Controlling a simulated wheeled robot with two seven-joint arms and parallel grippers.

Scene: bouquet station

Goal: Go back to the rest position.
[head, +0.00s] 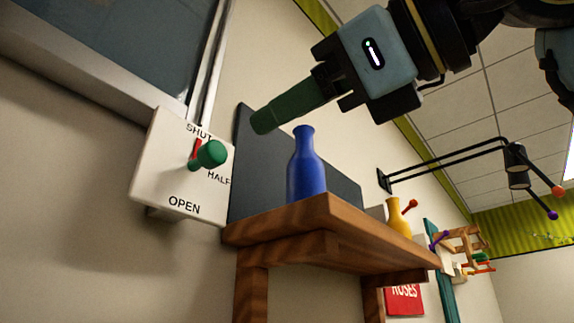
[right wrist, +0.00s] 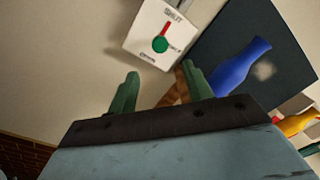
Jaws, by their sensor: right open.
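My right gripper (head: 262,122) comes in from the upper right in the head view, its green fingers pointing down and left above the blue vase. In the right wrist view its two fingers (right wrist: 160,92) stand apart with nothing between them. The gripper is open and touches nothing that I can see. My left gripper does not show in either view.
A white switch panel (head: 170,180) marked SHUT, HALF and OPEN has a green-knobbed lever (head: 211,154). A blue vase (head: 306,170) stands on a wooden shelf (head: 300,222), a yellow vase (head: 397,217) farther along. A black wall arm (head: 440,162) juts out at right.

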